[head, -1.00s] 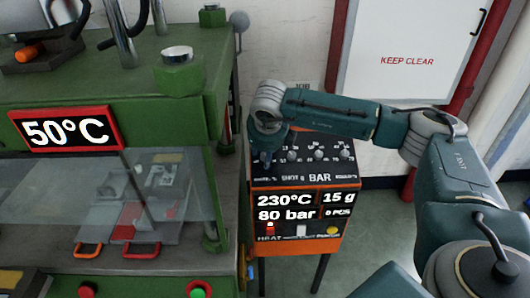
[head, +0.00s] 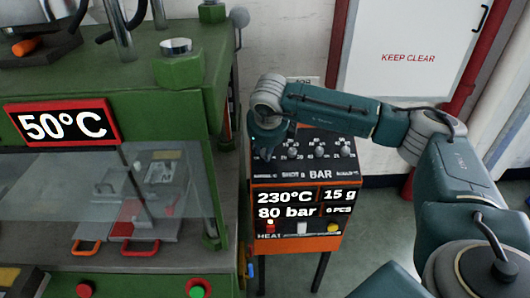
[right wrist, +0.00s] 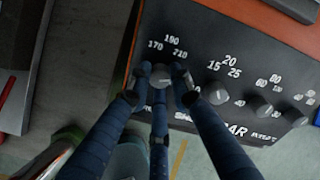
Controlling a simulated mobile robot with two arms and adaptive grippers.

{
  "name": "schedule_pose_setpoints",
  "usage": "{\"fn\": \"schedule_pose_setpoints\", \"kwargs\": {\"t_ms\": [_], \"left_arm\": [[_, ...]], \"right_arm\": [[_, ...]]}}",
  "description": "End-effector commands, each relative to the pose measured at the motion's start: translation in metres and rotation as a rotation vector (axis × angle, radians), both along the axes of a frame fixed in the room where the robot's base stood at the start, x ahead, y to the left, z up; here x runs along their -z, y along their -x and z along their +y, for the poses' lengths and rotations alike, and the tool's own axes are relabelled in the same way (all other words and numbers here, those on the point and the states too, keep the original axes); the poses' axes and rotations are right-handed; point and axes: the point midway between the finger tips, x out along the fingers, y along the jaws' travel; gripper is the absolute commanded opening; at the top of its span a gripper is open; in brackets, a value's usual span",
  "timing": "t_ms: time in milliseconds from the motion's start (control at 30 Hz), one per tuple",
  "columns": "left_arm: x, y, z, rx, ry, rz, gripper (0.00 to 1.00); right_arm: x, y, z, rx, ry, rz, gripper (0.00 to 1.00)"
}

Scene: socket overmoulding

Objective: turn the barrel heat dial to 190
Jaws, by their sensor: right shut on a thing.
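The barrel heat dial (right wrist: 160,72) is a dark round knob below the printed marks 170, 190 and 210 in the right wrist view. The fingers of my right gripper (right wrist: 160,84) are closed around it from both sides and from below. Where its pointer stands cannot be told. In the head view my right gripper (head: 267,150) is at the left end of the dial row and hides this dial. The machine's display (head: 297,204) reads 230°C, 15 g, 80 bar and 0 PCS. My left gripper is not in view.
The shot dial (right wrist: 216,93) is close to the right of the gripped dial, with more dials beyond. A green press (head: 180,118) with a 50°C display (head: 64,127) stands at the left. Heat (head: 270,227), white and yellow buttons sit below the display.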

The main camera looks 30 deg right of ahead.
Motion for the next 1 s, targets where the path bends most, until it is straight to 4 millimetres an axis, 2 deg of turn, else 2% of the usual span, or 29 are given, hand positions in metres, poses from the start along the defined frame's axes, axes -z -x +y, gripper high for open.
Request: {"fn": "schedule_pose_setpoints", "kwargs": {"t_ms": [400,1000], "left_arm": [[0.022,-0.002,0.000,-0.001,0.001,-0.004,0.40],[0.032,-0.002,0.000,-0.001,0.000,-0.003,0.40]], "right_arm": [[0.002,0.000,0.000,-0.342,0.146,0.089,0.00],[0.000,-0.001,0.000,-0.839,0.357,0.220,0.00]]}}
